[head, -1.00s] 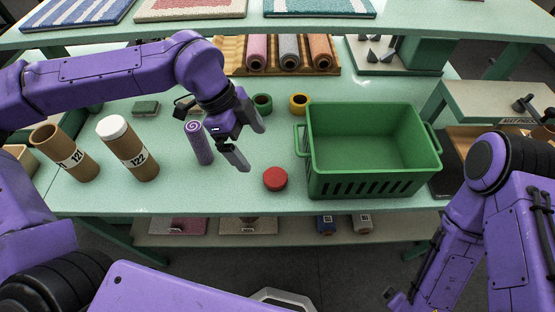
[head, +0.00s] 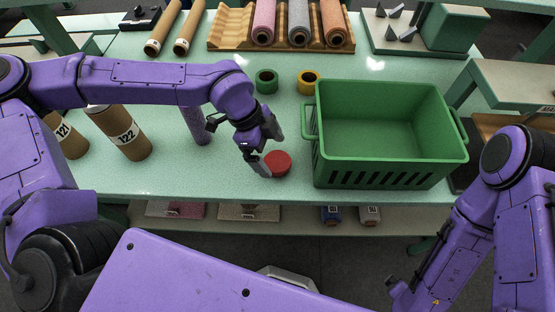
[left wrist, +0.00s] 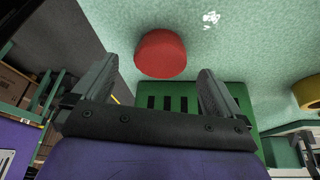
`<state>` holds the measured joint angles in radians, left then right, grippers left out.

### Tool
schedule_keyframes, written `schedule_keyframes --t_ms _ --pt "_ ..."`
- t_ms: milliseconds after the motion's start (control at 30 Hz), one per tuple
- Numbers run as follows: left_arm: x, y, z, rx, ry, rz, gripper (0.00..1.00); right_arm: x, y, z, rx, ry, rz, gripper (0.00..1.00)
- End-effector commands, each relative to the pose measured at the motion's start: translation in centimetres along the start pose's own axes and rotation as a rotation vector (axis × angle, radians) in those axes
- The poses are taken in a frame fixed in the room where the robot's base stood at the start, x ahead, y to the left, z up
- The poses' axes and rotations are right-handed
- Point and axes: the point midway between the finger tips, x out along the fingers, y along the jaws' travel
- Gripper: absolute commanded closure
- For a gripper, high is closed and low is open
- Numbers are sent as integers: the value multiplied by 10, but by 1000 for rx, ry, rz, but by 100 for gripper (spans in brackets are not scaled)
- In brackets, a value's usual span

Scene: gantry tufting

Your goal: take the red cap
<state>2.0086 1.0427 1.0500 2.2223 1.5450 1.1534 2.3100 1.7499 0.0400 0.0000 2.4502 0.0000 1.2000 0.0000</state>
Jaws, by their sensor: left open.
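The red cap (head: 278,162) is a short round disc lying on the pale green table (head: 230,180), just left of the green crate. My left gripper (head: 271,153) is open beside the cap; one finger overlaps its left edge in the head view. In the left wrist view the cap (left wrist: 161,53) lies beyond and between the two spread fingertips (left wrist: 153,78), with nothing held. I cannot tell whether a finger touches it. In the head view, my right arm is at the right edge, and its gripper cannot be made out clearly.
An empty green crate (head: 391,167) stands right of the cap. Cardboard tubes 121 (head: 66,136) and 122 (head: 124,136) and a purple roll (head: 195,125) stand on the left. Green (head: 266,81) and yellow (head: 309,82) rings lie behind. The table's front edge is close to the cap.

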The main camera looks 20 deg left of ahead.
Motion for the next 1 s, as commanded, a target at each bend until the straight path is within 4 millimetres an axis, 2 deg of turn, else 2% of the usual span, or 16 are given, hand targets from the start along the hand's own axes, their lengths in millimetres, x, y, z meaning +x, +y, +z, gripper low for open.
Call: schedule_keyframes --t_ms 33,167,367,400,467,500,600,867,1000 --pt "6 2 -1 2 -1 6 0 -6 0 -3 0 0 0 0" --pt "24 1 0 1 -1 2 0 -6 0 -3 0 0 0 0" --pt "27 0 0 3 0 0 0 -6 0 -2 0 0 0 0" --pt "27 0 -1 3 0 0 4 -6 0 -2 0 0 0 0" --pt "27 0 -1 3 0 0 23 -6 0 -2 0 0 0 0" --pt "27 0 -1 3 0 0 36 -6 0 -2 0 0 0 0" --pt "26 0 -1 3 0 0 63 -6 0 -2 0 0 0 0" --pt "26 0 -1 4 0 0 63 -6 0 -2 0 0 0 0" --pt "17 -1 -5 4 0 -3 63 -4 0 -2 0 0 0 0"
